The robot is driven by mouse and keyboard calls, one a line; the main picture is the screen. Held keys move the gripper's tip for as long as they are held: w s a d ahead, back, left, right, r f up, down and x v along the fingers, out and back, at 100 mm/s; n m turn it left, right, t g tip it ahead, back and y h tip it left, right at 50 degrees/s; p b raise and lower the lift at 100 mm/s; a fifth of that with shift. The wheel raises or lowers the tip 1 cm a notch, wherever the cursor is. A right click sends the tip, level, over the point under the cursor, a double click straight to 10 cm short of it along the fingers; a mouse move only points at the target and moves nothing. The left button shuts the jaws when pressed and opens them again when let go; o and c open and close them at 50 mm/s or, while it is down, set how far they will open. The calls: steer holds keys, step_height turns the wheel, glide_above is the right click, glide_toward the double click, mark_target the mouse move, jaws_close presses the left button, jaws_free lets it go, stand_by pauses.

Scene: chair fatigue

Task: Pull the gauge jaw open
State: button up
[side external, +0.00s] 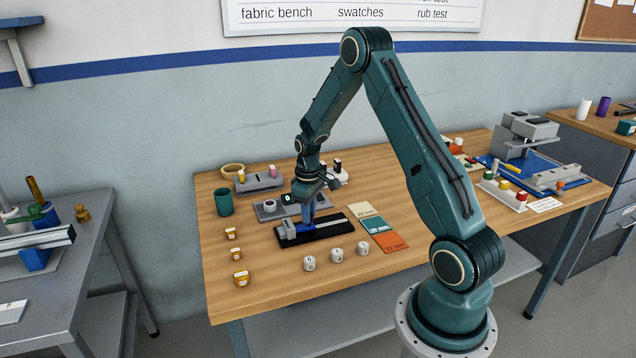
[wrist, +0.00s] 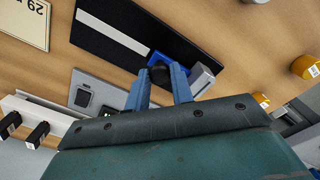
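The gauge (side external: 335,225) is a long black base with a pale strip along it, lying flat on the wooden bench. It also shows in the wrist view (wrist: 110,42). A grey end block (side external: 283,231) stands at its left end. The blue jaw (side external: 297,239) with a black knob (wrist: 160,75) sits right beside that block, with little or no gap visible. My gripper (side external: 308,222) is low over the jaw. In the wrist view its two blue fingers (wrist: 160,80) stand apart on either side of the knob. I cannot tell whether they touch it.
White cylinders (side external: 336,256) stand in front of the gauge and yellow jars (side external: 240,279) to its left. Coloured cards (side external: 380,230) lie at its right end. A grey plate (side external: 268,212) lies behind it.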

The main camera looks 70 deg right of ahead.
steer(key=shift+s+d, duration=2.55)
steer(key=shift+d, duration=0.05)
jaws_close()
steer(key=o, duration=0.9)
jaws_free()
steer(key=shift+o, duration=0.2)
steer(key=shift+a, duration=0.1)
steer(key=shift+w+r, duration=0.1)
steer(key=shift+r, duration=0.7)
step_height(320, 180, up, 12)
steer(key=shift+r, duration=0.15)
